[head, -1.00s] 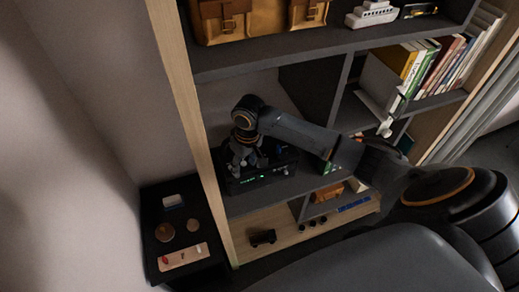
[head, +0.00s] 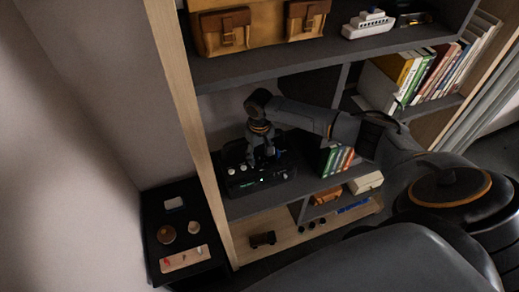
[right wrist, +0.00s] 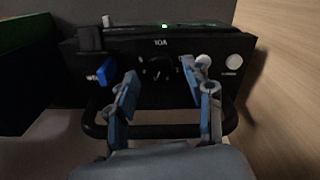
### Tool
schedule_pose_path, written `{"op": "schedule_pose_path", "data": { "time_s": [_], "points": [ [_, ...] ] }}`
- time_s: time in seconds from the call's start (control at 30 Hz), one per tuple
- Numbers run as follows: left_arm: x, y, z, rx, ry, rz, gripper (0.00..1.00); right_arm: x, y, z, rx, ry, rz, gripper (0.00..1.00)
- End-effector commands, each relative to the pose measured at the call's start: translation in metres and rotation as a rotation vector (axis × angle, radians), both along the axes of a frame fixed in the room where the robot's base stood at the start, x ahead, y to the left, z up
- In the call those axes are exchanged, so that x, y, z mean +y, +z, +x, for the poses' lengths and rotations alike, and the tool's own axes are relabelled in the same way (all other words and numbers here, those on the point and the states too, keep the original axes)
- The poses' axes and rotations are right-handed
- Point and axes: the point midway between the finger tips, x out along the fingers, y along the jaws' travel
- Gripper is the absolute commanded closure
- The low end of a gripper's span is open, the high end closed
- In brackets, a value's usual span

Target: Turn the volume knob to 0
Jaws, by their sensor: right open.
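A black audio device (head: 244,187) with small green lights sits on the middle shelf of the bookcase. In the right wrist view, its panel (right wrist: 137,42) bears a dark round volume knob (right wrist: 157,69) below a white label. A blue knob (right wrist: 107,71) is to the left and white knobs (right wrist: 233,61) are to the right. My right gripper (right wrist: 160,74) is open, with its blue-grey fingers on either side of the volume knob. I cannot tell whether they touch it. In the head view, my right gripper (head: 262,154) is over the device and hides the volume knob. My left gripper is out of view.
A dark handle bar (right wrist: 165,131) runs along the device's near side. A wooden side panel (head: 187,110) is left of the device, and books (head: 338,160) stand to its right. The shelf above holds a brown bag (head: 240,30). A small black table (head: 160,205) stands at the left.

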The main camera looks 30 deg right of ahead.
Motion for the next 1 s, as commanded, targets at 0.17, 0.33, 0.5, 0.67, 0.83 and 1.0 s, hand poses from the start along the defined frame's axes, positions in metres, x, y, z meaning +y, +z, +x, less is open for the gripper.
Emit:
{"op": "schedule_pose_path", "data": {
  "time_s": [0.17, 0.33, 0.5, 0.67, 0.83, 1.0],
  "points": [
    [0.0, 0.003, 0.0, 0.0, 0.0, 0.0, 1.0, 0.0, -0.017, 0.0, 0.001, 0.0, 0.001, 0.48],
    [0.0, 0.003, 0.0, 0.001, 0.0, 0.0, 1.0, 0.0, -0.021, 0.0, 0.0, 0.001, 0.001, 0.48],
    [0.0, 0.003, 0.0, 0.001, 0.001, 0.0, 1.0, 0.0, -0.021, 0.0, 0.0, 0.001, 0.001, 0.48],
    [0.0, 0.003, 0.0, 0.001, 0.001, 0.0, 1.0, 0.0, -0.021, 0.0, 0.0, 0.0, 0.001, 0.8],
    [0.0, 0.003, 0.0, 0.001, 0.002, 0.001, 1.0, 0.0, -0.021, 0.0, -0.001, 0.0, 0.001, 1.0],
    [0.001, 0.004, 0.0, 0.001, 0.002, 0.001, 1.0, 0.0, -0.02, 0.0, 0.0, 0.012, 0.001, 1.0]
  ]
}}
